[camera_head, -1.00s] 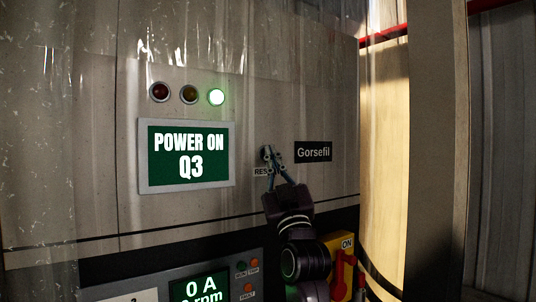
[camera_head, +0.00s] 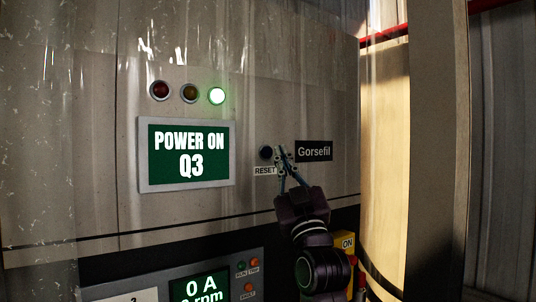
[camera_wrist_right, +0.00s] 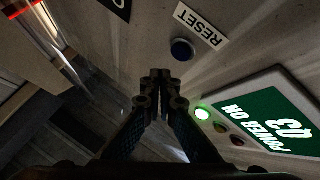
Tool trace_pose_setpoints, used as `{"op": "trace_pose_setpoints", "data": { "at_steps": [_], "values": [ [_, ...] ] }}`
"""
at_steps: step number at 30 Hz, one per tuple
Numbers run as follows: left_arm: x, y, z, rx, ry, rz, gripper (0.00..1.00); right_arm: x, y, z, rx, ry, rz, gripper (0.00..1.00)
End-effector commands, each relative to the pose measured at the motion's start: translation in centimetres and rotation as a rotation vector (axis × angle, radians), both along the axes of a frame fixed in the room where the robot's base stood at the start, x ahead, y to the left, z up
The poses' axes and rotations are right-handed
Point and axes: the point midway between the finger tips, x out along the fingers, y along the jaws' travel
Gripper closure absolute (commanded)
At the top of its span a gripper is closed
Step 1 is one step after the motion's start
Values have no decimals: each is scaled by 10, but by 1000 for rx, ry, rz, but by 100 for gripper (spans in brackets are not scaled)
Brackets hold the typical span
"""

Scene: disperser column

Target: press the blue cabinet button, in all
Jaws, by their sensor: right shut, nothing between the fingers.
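The blue button (camera_head: 266,153) is a small dark blue round knob on the grey cabinet front, above the RESET label (camera_head: 265,171). It also shows in the right wrist view (camera_wrist_right: 182,49), just beyond my fingertips, with nothing covering it. My right gripper (camera_head: 283,152) is shut and empty. In the head view its tips are just right of the button, between it and the Gorsefil plate. In the right wrist view the tips (camera_wrist_right: 160,76) appear apart from the button. My left gripper is not in view.
A screen (camera_head: 187,155) reads POWER ON Q3, under three lamps with the right one (camera_head: 216,96) lit green. The Gorsefil plate (camera_head: 313,151) is right of my gripper. A yellow ON switch box (camera_head: 347,243) and a lower panel (camera_head: 200,285) sit below. Clear plastic strips hang at left.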

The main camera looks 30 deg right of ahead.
Motion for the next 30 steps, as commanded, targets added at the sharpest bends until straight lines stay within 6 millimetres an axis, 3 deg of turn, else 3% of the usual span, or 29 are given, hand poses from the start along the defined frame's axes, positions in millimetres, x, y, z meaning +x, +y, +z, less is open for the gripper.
{"op": "trace_pose_setpoints", "data": {
  "at_steps": [9,30],
  "values": [
    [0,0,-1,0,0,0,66,-26,-2,0,0,-1,0,100],
    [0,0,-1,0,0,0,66,-28,-2,0,0,-1,0,100]
  ]
}}
